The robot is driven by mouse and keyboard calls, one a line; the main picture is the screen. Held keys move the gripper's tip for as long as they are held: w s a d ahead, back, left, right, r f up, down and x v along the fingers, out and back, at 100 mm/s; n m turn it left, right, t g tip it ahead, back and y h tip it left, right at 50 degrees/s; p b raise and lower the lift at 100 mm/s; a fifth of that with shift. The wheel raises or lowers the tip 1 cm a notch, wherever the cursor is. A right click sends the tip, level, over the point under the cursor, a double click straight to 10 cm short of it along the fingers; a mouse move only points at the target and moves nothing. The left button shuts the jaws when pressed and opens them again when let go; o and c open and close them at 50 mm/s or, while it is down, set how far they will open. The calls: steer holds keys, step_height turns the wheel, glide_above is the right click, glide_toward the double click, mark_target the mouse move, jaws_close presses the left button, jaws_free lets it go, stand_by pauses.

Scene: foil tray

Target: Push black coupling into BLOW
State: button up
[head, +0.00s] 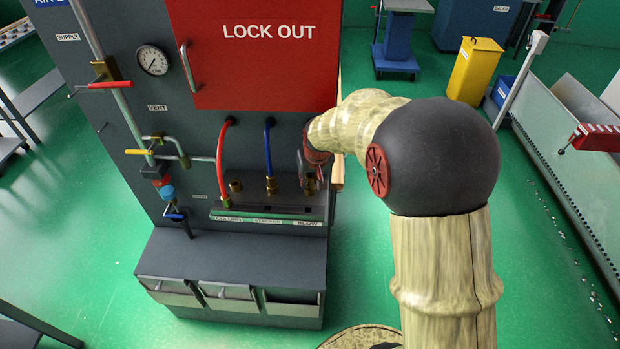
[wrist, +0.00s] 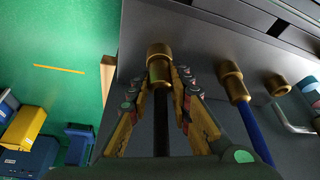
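The black hose (wrist: 162,104) ends in a brass coupling (wrist: 160,73) in the wrist view. My gripper (wrist: 160,76) has one finger on each side of this coupling and appears shut on it. A wider brass fitting (wrist: 158,49) is directly in line with the coupling's far end. They look touching or nearly so; how deep the coupling sits I cannot tell. In the head view my gripper (head: 311,174) is at the right end of the port ledge, above the BLOW label (head: 307,223). My arm and fingers hide most of the black hose there.
The blue hose (head: 268,150) meets a brass fitting left of my gripper. The red hose (head: 221,160) curves down farther left, near an empty-looking brass port (head: 236,186). The red LOCK OUT panel (head: 262,50) is above. Open bins (head: 229,292) are below; green floor is right.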

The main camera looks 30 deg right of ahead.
steer(key=o, duration=0.5)
steer(key=v, duration=1.2)
steer(key=s+a+r+n, duration=0.1)
steer(key=s+a+r, duration=0.1)
steer(key=s+a, duration=0.3)
steer(key=s+a+r+n+t, duration=0.1)
steer(key=s+a, duration=0.4)
steer(key=s, duration=0.5)
steer(key=s+a+r+n+y, duration=0.1)
steer(key=s+a+r, duration=0.2)
steer(key=s+a, duration=0.2)
steer(key=shift+s+a+r, duration=0.1)
steer(key=shift+s+r, duration=0.1)
steer(key=shift+s, duration=0.6)
steer(key=shift+s+r, duration=0.2)
steer(key=shift+s, duration=0.6)
